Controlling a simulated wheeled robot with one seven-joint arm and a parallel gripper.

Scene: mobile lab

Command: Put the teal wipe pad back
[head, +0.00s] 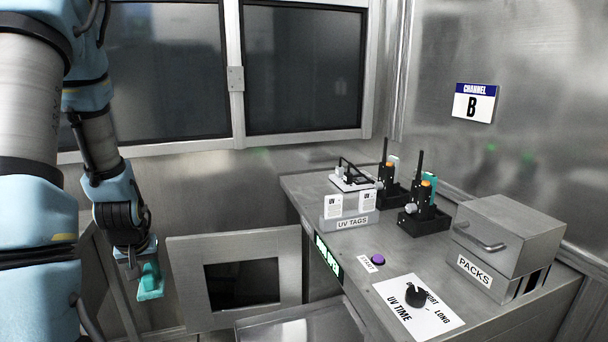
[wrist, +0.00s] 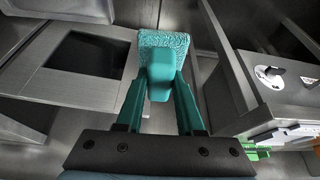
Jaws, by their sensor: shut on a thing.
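The teal wipe pad (head: 150,283) is held at the lower left of the head view, pointing down. In the wrist view, its textured pad face (wrist: 176,41) lies beyond a smooth teal grip (wrist: 160,75). My gripper (head: 135,262) is shut on the grip, and its teal fingers show on both sides of it in the wrist view (wrist: 160,95). The pad hangs left of a grey panel with a dark square opening (head: 185,285) and appears clear of it. Whether anything touches the pad's far side is hidden.
A metal counter (head: 390,255) stands at the right. It bears a UV TAGS holder (head: 349,222), two black radios in stands, a purple START button (head: 377,259), a UV TIME dial (head: 418,294) and a PACKS box (head: 508,235). An open metal surface (head: 290,328) juts out below the panel.

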